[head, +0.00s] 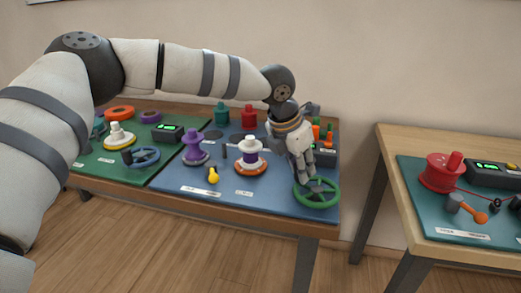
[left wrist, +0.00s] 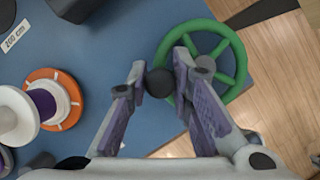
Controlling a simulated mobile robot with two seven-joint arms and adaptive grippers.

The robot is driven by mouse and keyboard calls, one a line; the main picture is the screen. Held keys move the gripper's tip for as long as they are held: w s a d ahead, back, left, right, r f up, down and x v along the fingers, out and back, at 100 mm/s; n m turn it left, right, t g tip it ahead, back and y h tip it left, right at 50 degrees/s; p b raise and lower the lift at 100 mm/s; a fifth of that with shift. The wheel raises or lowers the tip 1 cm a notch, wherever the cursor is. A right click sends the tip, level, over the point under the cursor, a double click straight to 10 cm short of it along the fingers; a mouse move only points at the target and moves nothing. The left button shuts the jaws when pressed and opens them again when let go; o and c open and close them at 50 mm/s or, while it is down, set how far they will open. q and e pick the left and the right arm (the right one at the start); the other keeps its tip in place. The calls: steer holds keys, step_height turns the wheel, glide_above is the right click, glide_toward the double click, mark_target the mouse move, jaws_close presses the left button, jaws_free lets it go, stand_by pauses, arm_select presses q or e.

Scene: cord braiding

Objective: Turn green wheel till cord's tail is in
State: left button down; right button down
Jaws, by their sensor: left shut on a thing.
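The green wheel (head: 318,205) lies flat at the front right corner of the blue board in the head view. It has spokes and a grey hub, and fills the upper right of the left wrist view (left wrist: 239,58). My left gripper (head: 303,174) reaches down to the wheel's far left rim. In the left wrist view its two fingers (left wrist: 160,88) are shut on the wheel's dark round knob (left wrist: 159,82). A white spool with a purple band (head: 250,155) stands on an orange ring, left of the wheel. I cannot make out the cord's tail. My right gripper is in neither view.
Purple (head: 195,149) and yellow (head: 213,176) pieces stand left of the spool. Across a gap, another table holds a red spool (head: 442,175).

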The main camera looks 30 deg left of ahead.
arm_select(q)
steer(key=shift+s, duration=0.1)
steer(key=c, duration=1.3)
jaws_free()
steer(key=shift+c, duration=0.2)
steer(key=v, duration=1.2)
